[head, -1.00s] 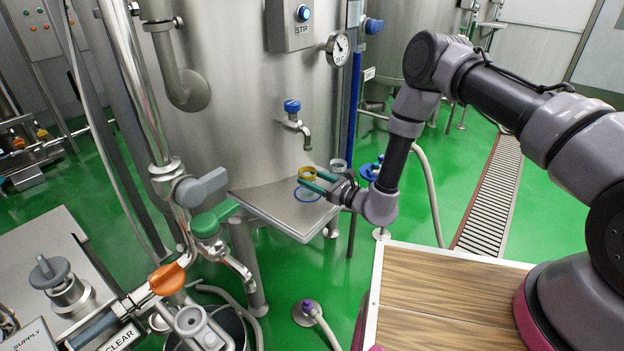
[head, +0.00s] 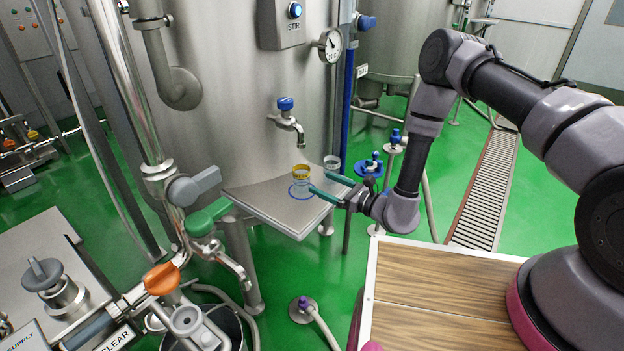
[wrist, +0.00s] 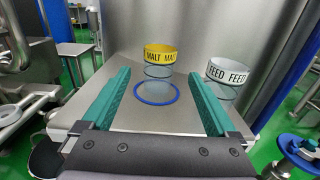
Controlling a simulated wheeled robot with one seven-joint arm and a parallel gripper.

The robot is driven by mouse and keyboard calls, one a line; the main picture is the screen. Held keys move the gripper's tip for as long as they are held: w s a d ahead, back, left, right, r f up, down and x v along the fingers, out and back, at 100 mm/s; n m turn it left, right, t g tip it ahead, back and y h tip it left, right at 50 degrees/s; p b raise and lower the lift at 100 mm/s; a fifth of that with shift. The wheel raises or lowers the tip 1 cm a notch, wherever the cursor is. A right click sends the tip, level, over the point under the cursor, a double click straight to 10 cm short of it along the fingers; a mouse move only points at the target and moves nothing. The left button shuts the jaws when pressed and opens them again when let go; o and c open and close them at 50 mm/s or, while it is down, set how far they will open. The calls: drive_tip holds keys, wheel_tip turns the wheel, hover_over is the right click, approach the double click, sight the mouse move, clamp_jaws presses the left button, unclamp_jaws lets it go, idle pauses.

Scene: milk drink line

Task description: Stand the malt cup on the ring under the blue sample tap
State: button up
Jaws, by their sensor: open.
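The malt cup (head: 301,170), clear with a yellow band marked MALT, stands upright on the shelf under the blue-handled sample tap (head: 287,116). Its clear lower part is faint and appears to come down inside the blue ring (head: 292,194). In the wrist view the malt cup's yellow band (wrist: 159,54) is above and beyond the blue ring (wrist: 155,103). My gripper (head: 321,183), with green fingers, is open and empty, to the right of the malt cup and apart from it. In the wrist view my open gripper (wrist: 160,80) has the cup ahead, between its finger lines.
A clear cup with a white FEED band (wrist: 227,71) stands to the right, close to my right finger in the wrist view. The steel shelf (head: 270,209) has bare room at its front. The tank wall (head: 235,110) rises behind it.

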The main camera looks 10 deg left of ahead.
drive_tip(key=shift+v, duration=2.3)
drive_tip(key=s+d+r+n+g+h, duration=0.15)
drive_tip(key=r+n+g, duration=0.5)
drive_tip(key=r, duration=0.75)
drive_tip(key=s+d+r+n+g+y, duration=0.1)
drive_tip(key=s+d+r+n+g, duration=0.35)
drive_tip(key=r, duration=1.05)
drive_tip(key=s+d+r+n+t+h, duration=0.2)
drive_tip(key=d+r, duration=0.4)
drive_tip(key=d, duration=0.3)
drive_tip(key=s+d+r+n+t+h, duration=0.2)
drive_tip(key=d+r+t+h, duration=0.3)
drive_tip(key=d, duration=0.4)
drive_tip(key=s+d+r+n+t+h, duration=0.3)
drive_tip(key=s+d+r+t+h, duration=0.1)
drive_tip(key=d+r+h, duration=0.3)
drive_tip(key=d+r, duration=0.1)
drive_tip(key=d, duration=0.1)
drive_tip(key=shift+s+d, duration=0.3)
drive_tip(key=shift+d, duration=0.1)
